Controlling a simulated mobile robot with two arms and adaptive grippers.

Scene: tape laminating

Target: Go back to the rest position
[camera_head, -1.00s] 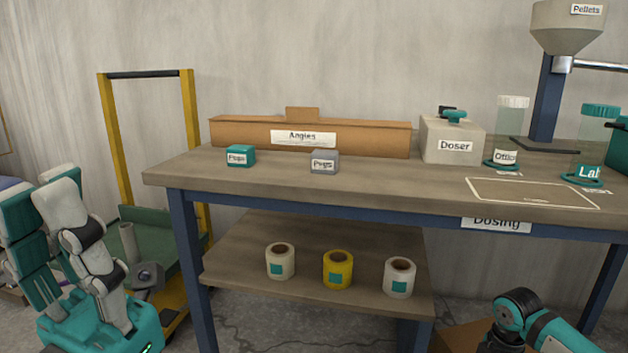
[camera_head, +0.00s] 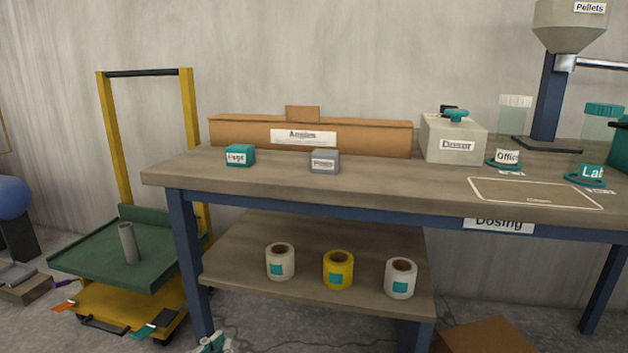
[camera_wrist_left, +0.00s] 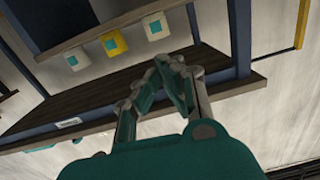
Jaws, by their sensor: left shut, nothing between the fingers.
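My left gripper (camera_head: 212,343) shows only as a small teal and white piece at the bottom edge of the head view, in front of the workbench's left leg. In the left wrist view its fingers (camera_wrist_left: 168,66) are brought together at the tips, shut with nothing between them. My right gripper is in neither view now. The workbench (camera_head: 400,190) stands clear of any gripper. Three tape rolls, one cream (camera_head: 280,262), one yellow (camera_head: 338,270) and one white (camera_head: 400,278), stand upright on its lower shelf; they also show tilted in the left wrist view.
A yellow-framed cart with a green tray (camera_head: 95,262) stands left of the bench, a grey tube (camera_head: 128,243) on it. A cardboard box (camera_head: 485,338) sits on the floor at the lower right. Boxes, the doser (camera_head: 453,140) and jars stand on the benchtop.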

